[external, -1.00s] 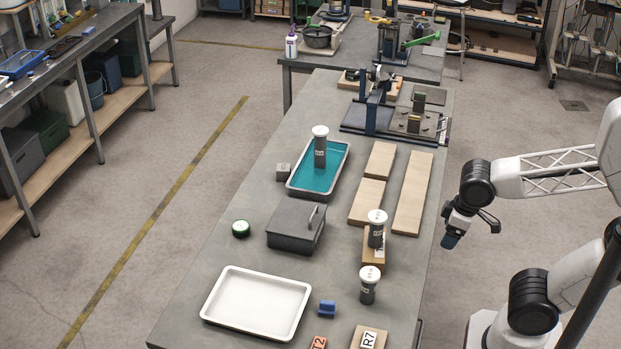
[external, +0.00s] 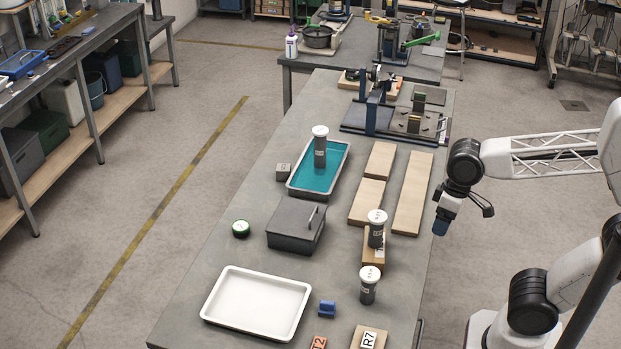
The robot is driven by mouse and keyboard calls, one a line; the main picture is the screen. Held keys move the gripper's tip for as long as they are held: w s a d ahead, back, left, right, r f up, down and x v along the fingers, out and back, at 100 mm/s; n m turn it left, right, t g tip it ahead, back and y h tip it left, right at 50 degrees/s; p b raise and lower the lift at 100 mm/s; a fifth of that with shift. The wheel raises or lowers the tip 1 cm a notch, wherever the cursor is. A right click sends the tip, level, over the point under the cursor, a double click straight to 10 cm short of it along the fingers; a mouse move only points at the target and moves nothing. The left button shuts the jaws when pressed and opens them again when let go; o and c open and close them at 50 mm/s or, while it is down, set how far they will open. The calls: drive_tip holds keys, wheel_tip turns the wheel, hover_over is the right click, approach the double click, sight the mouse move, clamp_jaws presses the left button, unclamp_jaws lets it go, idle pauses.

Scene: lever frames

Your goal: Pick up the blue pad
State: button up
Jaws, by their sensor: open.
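A small blue block (external: 327,308), the likely blue pad, lies on the grey table near its front, just right of the white tray. It looks raised at the top, but its shape is too small to tell well. My gripper (external: 463,219) is open and empty, in the air off the table's right edge. It is well to the right of and farther back than the blue block, and apart from everything on the table.
A white tray (external: 252,333) lies left of the block. A lidded grey box (external: 290,240), a teal-filled tray (external: 296,188) and wooden boards (external: 412,195) lie farther back.

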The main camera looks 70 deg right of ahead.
drive_tip(key=w+a+m+g+y, duration=0.15)
drive_tip(key=w+m+y, duration=0.3)
drive_tip(key=w, duration=0.45)
drive_tip(key=w+a+m+g+y, duration=0.1)
drive_tip(key=w+a+m+y, duration=0.3)
drive_tip(key=w, duration=0.6)
drive_tip(key=w+a+m+g+y, duration=0.1)
drive_tip(key=w+m+y, duration=0.4)
drive_tip(key=w, duration=0.4)
drive_tip(key=m+h, duration=0.1)
approach(326, 313)
drive_tip(key=shift+s+a+r, duration=0.15)
drive_tip(key=shift+a+r, duration=0.05)
drive_tip(key=shift+a, duration=0.3)
drive_tip(key=shift+s+a+r, duration=0.15)
drive_tip(key=shift+a+r, duration=0.05)
drive_tip(key=shift+a, duration=0.3)
drive_tip(key=shift+x, duration=1.3)
drive_tip(key=shift+a, duration=0.1)
drive_tip(key=shift+x, duration=2.55)
drive_tip(key=shift+w, duration=0.1)
drive_tip(key=shift+c, duration=0.5)
